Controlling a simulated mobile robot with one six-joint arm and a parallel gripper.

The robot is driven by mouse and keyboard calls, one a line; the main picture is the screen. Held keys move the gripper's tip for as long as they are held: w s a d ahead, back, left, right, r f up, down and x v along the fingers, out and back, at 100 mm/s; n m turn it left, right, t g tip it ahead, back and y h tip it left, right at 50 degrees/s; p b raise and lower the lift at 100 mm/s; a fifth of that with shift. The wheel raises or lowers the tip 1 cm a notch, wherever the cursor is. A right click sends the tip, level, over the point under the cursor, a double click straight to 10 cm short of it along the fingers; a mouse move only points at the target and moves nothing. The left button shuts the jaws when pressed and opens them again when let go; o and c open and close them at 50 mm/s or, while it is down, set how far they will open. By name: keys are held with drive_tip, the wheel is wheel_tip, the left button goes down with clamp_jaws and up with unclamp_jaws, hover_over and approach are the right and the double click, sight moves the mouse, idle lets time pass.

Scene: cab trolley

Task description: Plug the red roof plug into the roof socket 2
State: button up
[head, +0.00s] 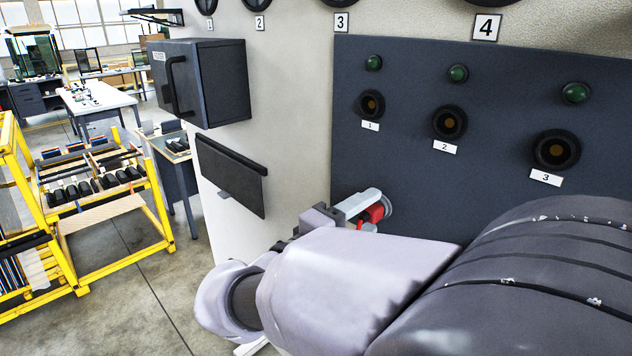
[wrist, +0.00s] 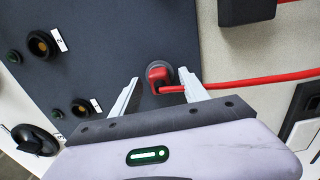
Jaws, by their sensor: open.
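The red roof plug (head: 375,213) sits at a round grey fitting (head: 388,204) low on the dark panel. In the wrist view the red plug (wrist: 159,75) lies between my gripper's (wrist: 158,77) two spread fingers, with the grey fitting (wrist: 185,76) behind it. A red cable (wrist: 250,83) runs from it to the right. My gripper (head: 366,203) is open around the plug; I cannot tell whether a finger touches it. Roof socket 2 (head: 449,122) is a black ring with a brass-coloured centre, empty, above and right of the plug. It also shows in the wrist view (wrist: 42,45).
Socket 1 (head: 370,104) and socket 3 (head: 556,150) flank it, both empty, with green lamps (head: 458,74) above. A dark cabinet (head: 205,82) and a flat dark panel (head: 231,174) stick out of the pale wall. A yellow trolley (head: 105,200) stands at left.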

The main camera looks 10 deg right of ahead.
drive_tip(key=shift+c, duration=0.2)
clamp_jaws()
idle(1.3)
drive_tip(key=shift+s+a, duration=0.1)
drive_tip(key=shift+a, duration=0.05)
drive_tip(key=shift+p+v, duration=0.55)
drive_tip(key=shift+v, duration=2.3)
